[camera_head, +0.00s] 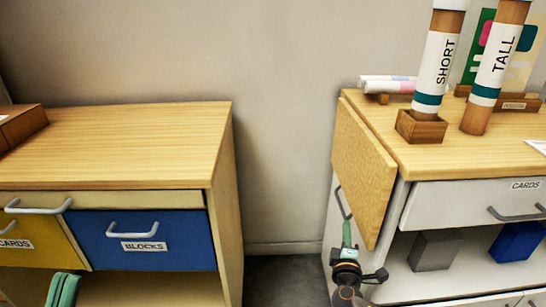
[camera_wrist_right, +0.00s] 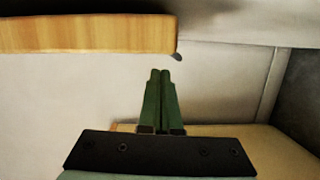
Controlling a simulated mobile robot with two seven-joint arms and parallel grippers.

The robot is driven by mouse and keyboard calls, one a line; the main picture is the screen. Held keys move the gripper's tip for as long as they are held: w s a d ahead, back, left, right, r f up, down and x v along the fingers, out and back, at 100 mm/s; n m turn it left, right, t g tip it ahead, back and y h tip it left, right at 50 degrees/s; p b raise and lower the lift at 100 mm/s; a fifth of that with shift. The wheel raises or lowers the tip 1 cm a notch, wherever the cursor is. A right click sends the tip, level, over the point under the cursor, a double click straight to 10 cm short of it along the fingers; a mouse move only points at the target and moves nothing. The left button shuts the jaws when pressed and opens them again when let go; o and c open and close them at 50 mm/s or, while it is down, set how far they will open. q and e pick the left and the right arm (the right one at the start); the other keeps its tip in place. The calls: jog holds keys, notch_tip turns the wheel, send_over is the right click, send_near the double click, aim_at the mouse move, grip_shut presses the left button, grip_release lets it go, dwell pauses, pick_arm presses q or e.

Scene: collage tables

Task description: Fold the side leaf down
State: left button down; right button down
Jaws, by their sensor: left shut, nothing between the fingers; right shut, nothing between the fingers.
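The side leaf (camera_head: 364,168) is a light wood panel on the left side of the right cabinet. It hangs down steeply from the tabletop edge; whether it is fully vertical I cannot tell. My right gripper (camera_head: 346,226) is shut and empty, pointing up beside the leaf's lower left edge. A wood edge (camera_wrist_right: 90,36), likely the leaf's, crosses the top left of the right wrist view, beyond the shut green fingers (camera_wrist_right: 160,72); contact is not clear. My left gripper (camera_head: 64,276) is shut and empty at the bottom left, in front of the left cabinet.
A grey loop handle (camera_head: 341,199) shows beside the leaf. The right tabletop (camera_head: 425,162) holds the SHORT tube (camera_head: 437,70) in a wooden block and the TALL tube (camera_head: 492,75). The left cabinet (camera_head: 130,140) stands across a clear floor gap.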

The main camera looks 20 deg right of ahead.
jog(key=shift+s+d+f+n+b, duration=0.1)
jog(key=shift+s+d+n+b, duration=0.15)
jog(key=shift+d, duration=0.35)
jog(key=shift+s+d+f+n+b, duration=0.1)
jog(key=shift+d+n, duration=0.25)
jog(key=shift+d, duration=0.2)
jog(key=shift+d, duration=0.1)
